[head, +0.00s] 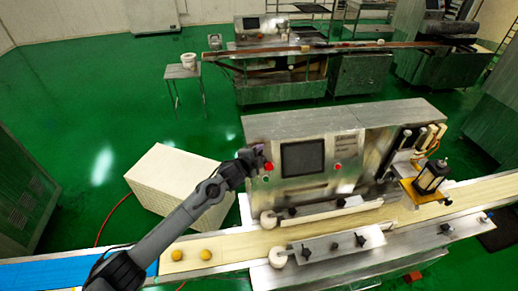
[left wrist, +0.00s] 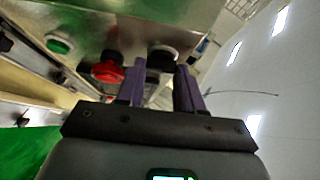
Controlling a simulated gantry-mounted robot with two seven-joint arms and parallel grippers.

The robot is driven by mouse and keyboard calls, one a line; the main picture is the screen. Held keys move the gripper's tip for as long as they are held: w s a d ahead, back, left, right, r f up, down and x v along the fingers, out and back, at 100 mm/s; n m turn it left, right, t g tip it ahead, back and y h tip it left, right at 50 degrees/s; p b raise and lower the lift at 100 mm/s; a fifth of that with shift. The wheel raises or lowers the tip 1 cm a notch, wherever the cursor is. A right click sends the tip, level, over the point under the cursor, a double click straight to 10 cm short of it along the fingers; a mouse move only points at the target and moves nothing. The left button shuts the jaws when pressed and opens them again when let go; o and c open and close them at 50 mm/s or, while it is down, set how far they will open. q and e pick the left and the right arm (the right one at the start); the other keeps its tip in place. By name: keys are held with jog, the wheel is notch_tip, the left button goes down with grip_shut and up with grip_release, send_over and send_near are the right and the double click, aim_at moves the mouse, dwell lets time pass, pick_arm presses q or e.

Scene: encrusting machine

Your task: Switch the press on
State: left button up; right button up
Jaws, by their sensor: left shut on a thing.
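The press (head: 345,140) is a steel machine with a dark screen (head: 302,158) on its front panel. My left gripper (head: 262,158) is at the panel's left end, close beside a red button (head: 269,166). In the left wrist view, the two purple fingers of the left gripper (left wrist: 160,75) are shut on a black knob (left wrist: 162,53) on the panel. The red button also shows there (left wrist: 107,72), just left of the fingers. A green button (left wrist: 59,44) is farther left. The knob is hidden in the head view. My right gripper is not in view.
A conveyor (head: 235,246) carries two yellow dough balls (head: 191,254) in front of the press. A pale box (head: 170,178) stands on the green floor behind my left arm. A second red button (head: 338,166) is right of the screen. A depositor unit (head: 431,178) stands at the right.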

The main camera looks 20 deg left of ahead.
pick_arm(q)
jog(key=shift+r+m+g+p, duration=0.35)
jog(key=shift+m+g+p, duration=0.2)
jog(key=shift+m, duration=0.35)
jog(key=shift+w+m+g+p, duration=0.15)
jog(key=shift+m+g+p, duration=0.3)
jog(key=shift+m+g, duration=1)
jog(key=shift+m, duration=0.65)
jog(key=shift+m+g+y, duration=0.6)
jog(key=shift+m, duration=0.2)
jog(key=o, duration=0.8)
jog(key=shift+d, duration=0.1)
jog(key=shift+c, duration=0.2)
